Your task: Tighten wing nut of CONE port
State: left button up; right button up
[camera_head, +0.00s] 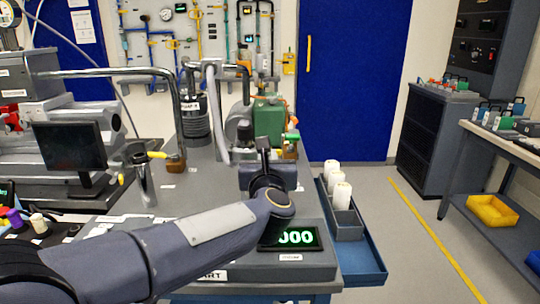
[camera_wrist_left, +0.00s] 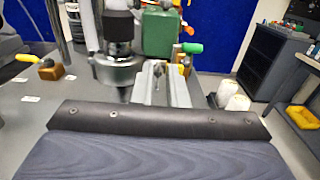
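My left arm reaches in from the left across the bench, and its dark gripper (camera_head: 264,152) points away from the head camera at the bench's far part. The wrist and gripper body hide what lies right in front of them, and I cannot tell the finger gap. In the left wrist view a small metal piece (camera_wrist_left: 158,69) stands up just beyond the gripper body, beside a round grey metal fitting (camera_wrist_left: 118,72). I cannot tell whether it is the wing nut. No CONE label is readable. My right gripper is not in view.
A green canister-like unit (camera_head: 270,117) stands behind the gripper, with a green-handled valve (camera_head: 291,137) beside it. A brass block with a yellow handle (camera_head: 175,162) sits to the left. White cylinders (camera_head: 341,194) stand in a blue tray (camera_head: 364,262) on the right. A digital display (camera_head: 293,238) is in front.

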pick_arm(q)
jog(key=shift+w+a, duration=0.1)
jog(key=shift+w, duration=0.85)
grip_shut()
jog(key=shift+m, duration=0.4)
jog(key=shift+d+f+m+p, duration=0.4)
jog(key=shift+m+p, duration=1.05)
jog(key=shift+m, duration=2.55)
jog(key=shift+d+f+m+p, duration=0.15)
jog(key=shift+f+m+p, duration=0.85)
jog(key=shift+m, duration=3)
jog(key=shift+d+f+m+p, duration=0.1)
jog(key=shift+d+m+p, duration=0.2)
jog(key=shift+m+p, duration=2.65)
jog(key=shift+m+b, duration=1.05)
jog(key=shift+m, duration=0.1)
